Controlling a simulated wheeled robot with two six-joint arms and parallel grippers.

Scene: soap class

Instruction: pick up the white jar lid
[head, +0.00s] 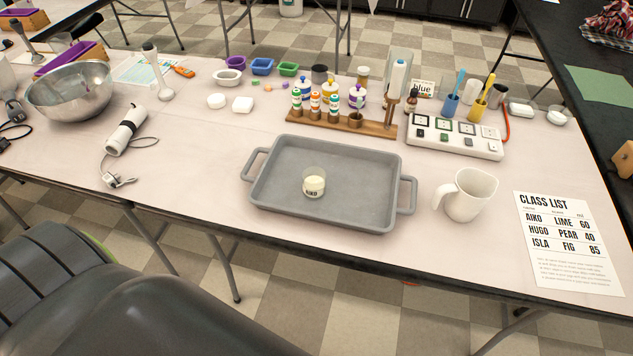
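A small round white piece (216,101) lies flat on the table left of centre and looks like a jar lid. A squarish white block (242,105) lies just right of it. Another small round white piece (556,117) is at the far right, in or on a dish; I cannot tell whether it is a lid. A clear jar (314,183) marked AIKO, with pale contents and no visible lid, stands in the grey tray (260,196). Neither of my grippers is in view.
Behind the tray is a wooden rack (345,123) of small bottles. A white mug (466,195) and class list (568,243) are right of it. A hand blender (126,130) and metal bowl (70,90) are left. Coloured moulds (262,66) stand behind the white pieces.

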